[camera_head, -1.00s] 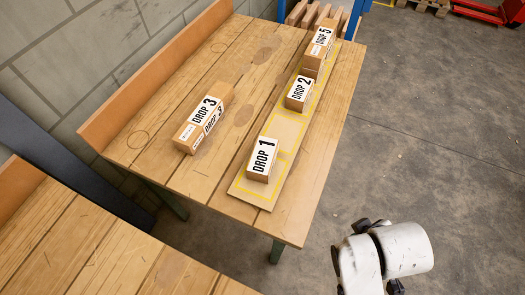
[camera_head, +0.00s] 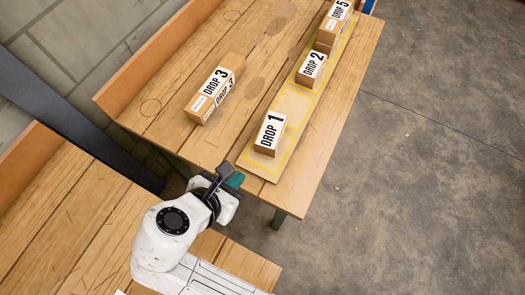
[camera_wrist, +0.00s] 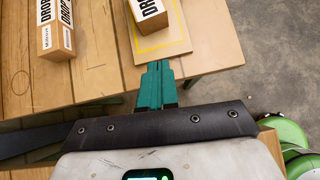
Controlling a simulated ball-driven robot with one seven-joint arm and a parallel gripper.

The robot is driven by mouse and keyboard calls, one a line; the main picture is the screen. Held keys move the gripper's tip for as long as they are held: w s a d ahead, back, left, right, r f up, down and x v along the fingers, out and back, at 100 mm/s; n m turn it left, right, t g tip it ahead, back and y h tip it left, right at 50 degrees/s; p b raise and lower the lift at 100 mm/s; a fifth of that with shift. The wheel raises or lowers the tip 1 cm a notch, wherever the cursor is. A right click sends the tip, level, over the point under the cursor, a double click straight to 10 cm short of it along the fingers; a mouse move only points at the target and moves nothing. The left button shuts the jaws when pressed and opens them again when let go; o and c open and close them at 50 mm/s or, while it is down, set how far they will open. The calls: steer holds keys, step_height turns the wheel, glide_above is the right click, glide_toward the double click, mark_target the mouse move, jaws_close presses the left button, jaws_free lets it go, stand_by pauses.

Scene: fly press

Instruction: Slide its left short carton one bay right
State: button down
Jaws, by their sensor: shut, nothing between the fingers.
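The short carton marked DROP 1 (camera_head: 270,134) stands in the near bay of the yellow-lined board (camera_head: 256,168) on the bench. The short carton DROP 2 (camera_head: 311,68) stands farther along the board, with an empty outlined stretch between them. A taller carton, DROP 5 (camera_head: 335,22), stands at the far end. My gripper (camera_head: 236,180) is shut and empty, near the bench's front edge, short of DROP 1. In the wrist view its green fingers (camera_wrist: 158,68) are together, and the carton DROP 1 (camera_wrist: 148,13) is ahead of them, cut off by the top edge.
A long carton marked DROP 3 (camera_head: 214,90) lies on the bench left of the board. A second wooden bench (camera_head: 70,235) is at the near left. Open concrete floor (camera_head: 430,160) lies to the right.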

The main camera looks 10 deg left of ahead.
glide_toward(268, 150)
steer(key=f, duration=0.3)
steer(key=shift+s+f, duration=0.25)
steer(key=shift+f, duration=0.1)
steer(key=w, duration=0.1)
steer(key=w+d, duration=0.1)
steer(key=w, duration=0.1)
steer(key=shift+d+f+p, duration=0.15)
steer(key=shift+p, duration=0.15)
steer(key=shift+w+d, duration=0.25)
steer(key=shift+w, duration=0.3)
steer(key=shift+w, duration=0.1)
